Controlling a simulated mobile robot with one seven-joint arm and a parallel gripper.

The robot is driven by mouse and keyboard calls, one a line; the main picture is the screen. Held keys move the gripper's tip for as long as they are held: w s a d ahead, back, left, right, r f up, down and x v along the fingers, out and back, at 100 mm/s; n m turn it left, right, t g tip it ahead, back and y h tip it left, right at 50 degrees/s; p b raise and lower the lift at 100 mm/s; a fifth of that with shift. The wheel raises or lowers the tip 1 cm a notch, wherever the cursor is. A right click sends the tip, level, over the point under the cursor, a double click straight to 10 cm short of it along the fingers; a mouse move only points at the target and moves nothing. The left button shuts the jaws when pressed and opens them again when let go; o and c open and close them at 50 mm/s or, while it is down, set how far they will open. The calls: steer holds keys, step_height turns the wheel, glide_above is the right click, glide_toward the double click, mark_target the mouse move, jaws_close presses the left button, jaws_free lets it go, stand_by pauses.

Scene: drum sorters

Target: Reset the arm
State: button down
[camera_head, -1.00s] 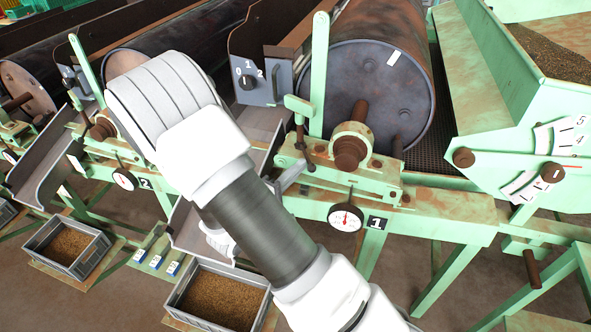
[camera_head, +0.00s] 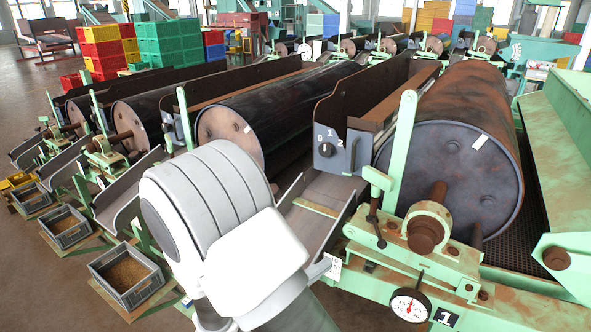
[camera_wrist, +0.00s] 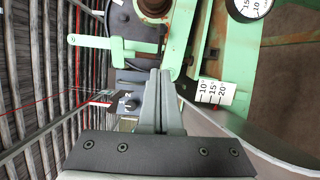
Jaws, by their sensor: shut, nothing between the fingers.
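My white arm (camera_head: 225,220) rises from the bottom middle of the head view, in front of the drum sorters. My gripper is hidden in the head view. In the wrist view my gripper (camera_wrist: 161,78) has its two grey fingers together, with nothing between them. Beyond the fingertips are a dark switch box and a green lever (camera_wrist: 100,42). A white angle scale (camera_wrist: 213,92) marked 10 to 20 is right of the fingers; I cannot tell the gap between them.
Drum 1 (camera_head: 452,170) with its green frame and dial gauge (camera_head: 410,305) stands right of my arm. The switch box (camera_head: 336,150) is behind it. Stacked coloured crates (camera_head: 165,42) stand far back.

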steer(key=s+d+r+m+g+y, duration=0.5)
steer(key=s+d+m+g, duration=0.1)
steer(key=s+d+g, duration=0.45)
steer(key=s+a+r+m+t+y, duration=0.1)
steer(key=s+a+r+t+y, duration=0.3)
steer(key=r+y, duration=0.5)
steer(key=shift+s+a+m+t+y, duration=0.3)
steer(key=shift+s+t+y, duration=0.2)
steer(key=shift+s+t, duration=0.3)
